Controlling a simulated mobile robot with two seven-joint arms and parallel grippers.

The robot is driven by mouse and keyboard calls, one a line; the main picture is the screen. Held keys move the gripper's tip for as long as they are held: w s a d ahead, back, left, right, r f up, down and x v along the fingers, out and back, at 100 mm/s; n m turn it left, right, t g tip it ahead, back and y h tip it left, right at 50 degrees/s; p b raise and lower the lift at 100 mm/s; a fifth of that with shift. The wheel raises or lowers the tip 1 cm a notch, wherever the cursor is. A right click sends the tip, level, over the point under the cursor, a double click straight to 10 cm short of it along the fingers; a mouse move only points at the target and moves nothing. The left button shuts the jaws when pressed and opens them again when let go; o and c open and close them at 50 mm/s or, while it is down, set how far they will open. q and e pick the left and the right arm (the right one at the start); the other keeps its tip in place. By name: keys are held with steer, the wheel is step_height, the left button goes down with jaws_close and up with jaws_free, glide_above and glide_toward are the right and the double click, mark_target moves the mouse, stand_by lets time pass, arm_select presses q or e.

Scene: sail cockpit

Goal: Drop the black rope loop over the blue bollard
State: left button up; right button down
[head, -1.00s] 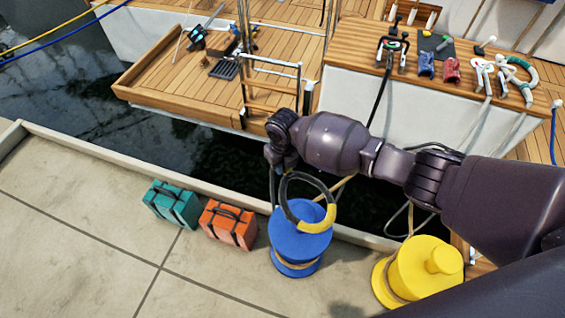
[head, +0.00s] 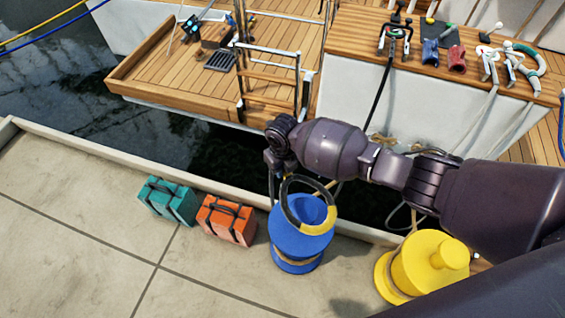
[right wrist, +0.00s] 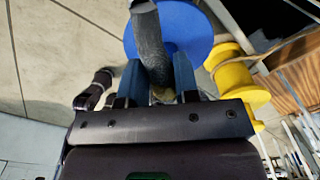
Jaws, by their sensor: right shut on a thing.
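The black rope loop (head: 289,192) has a yellow section (head: 318,229) at its lower right. The blue bollard (head: 296,251) stands on the quay, and the loop overlaps its top in the head view. I cannot tell whether the loop touches it or is around it. My right gripper (head: 279,166) is shut on the loop's upper left part. In the right wrist view the dark rope (right wrist: 150,45) runs between the fingers (right wrist: 157,80), with the blue bollard's top (right wrist: 190,30) behind it. My left gripper is not in view.
A yellow bollard (head: 430,265) stands to the right. An orange case (head: 227,220) and a teal case (head: 168,201) stand to the left. Dark water (head: 130,140) lies between quay and boat deck (head: 180,75). The front left quay is clear.

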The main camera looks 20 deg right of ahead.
steer(key=shift+s+f+b, duration=0.1)
steer(key=shift+f+b, duration=0.35)
steer(key=shift+f, duration=0.85)
arm_select(q)
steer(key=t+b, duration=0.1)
steer(key=b, duration=0.2)
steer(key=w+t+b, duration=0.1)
steer(key=b, duration=0.2)
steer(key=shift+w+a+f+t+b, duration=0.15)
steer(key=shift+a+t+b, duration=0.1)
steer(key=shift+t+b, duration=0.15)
arm_select(e)
step_height(320, 180, down, 12)
